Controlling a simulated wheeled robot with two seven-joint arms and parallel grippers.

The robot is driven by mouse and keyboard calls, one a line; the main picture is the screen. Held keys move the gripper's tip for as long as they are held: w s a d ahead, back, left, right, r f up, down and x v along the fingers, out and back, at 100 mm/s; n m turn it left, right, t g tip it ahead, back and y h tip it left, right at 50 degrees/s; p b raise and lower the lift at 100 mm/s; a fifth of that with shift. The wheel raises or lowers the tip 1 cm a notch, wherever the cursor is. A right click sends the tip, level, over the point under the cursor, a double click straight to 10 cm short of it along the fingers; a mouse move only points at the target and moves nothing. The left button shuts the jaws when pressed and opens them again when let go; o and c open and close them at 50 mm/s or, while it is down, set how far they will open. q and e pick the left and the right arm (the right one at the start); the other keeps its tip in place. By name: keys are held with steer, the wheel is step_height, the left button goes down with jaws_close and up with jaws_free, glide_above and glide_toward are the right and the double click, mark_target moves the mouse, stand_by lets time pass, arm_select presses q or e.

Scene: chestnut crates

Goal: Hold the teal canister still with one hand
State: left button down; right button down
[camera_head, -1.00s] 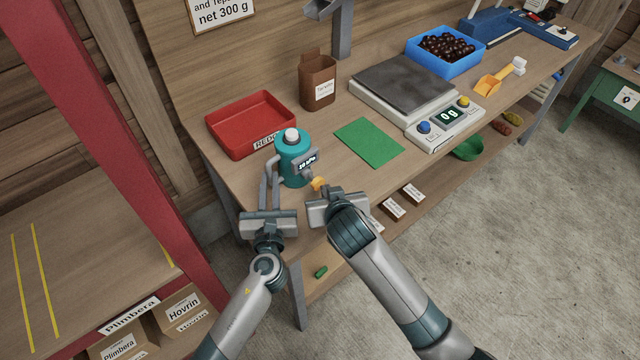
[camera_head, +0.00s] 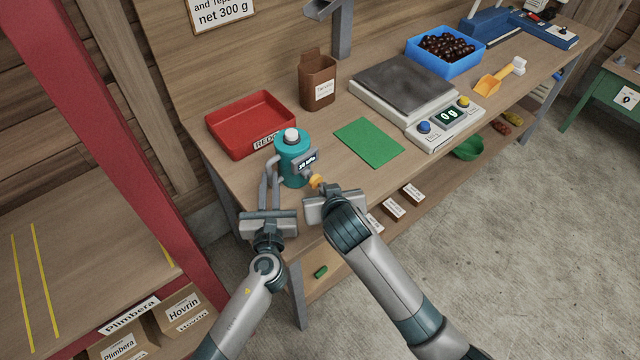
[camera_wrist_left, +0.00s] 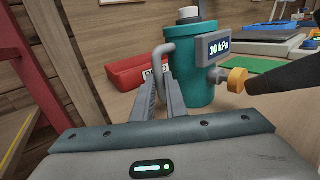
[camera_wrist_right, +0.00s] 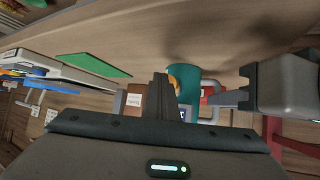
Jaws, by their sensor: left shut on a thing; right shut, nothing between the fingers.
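The teal canister (camera_head: 292,165) stands upright near the left front corner of the workbench, with a white cap, a grey side handle (camera_wrist_left: 167,52) and a small kPa display (camera_wrist_left: 219,48). My left gripper (camera_head: 270,172) is shut on the handle, at the canister's left side. An orange knob (camera_wrist_left: 237,80) sticks out from the canister's front right. My right gripper (camera_wrist_right: 163,85) is shut and empty, its fingertips right by the knob; I cannot tell whether they touch it. In the right wrist view the fingers partly hide the canister (camera_wrist_right: 183,72) and knob.
A red tray (camera_head: 215,127) stands behind the canister. A green mat (camera_head: 369,143) lies to its right, then a scale (camera_head: 362,91) and a blue crate (camera_head: 415,61) of chestnuts. A brown container (camera_head: 318,82) stands at the back. A red post (camera_head: 110,130) rises left of the bench.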

steer(key=shift+w+a, duration=0.5)
stand_by(0.8)
steer(key=shift+s, duration=0.1)
stand_by(0.3)
steer(key=shift+s+d, duration=1.2)
steer(key=shift+s+d, duration=1.7)
steer(key=shift+s, duration=0.15)
steer(key=shift+d+f, duration=0.1)
stand_by(1.5)
steer(key=shift+s+d+f+n+t+h, duration=0.1)
steer(key=shift+s+d+n+t+h, duration=0.45)
steer(key=shift+s+n+t, duration=0.35)
steer(key=shift+s+d+f+n+t+h, duration=0.1)
steer(key=shift+s+d+n+t+h, duration=0.45)
steer(key=shift+t, duration=0.55)
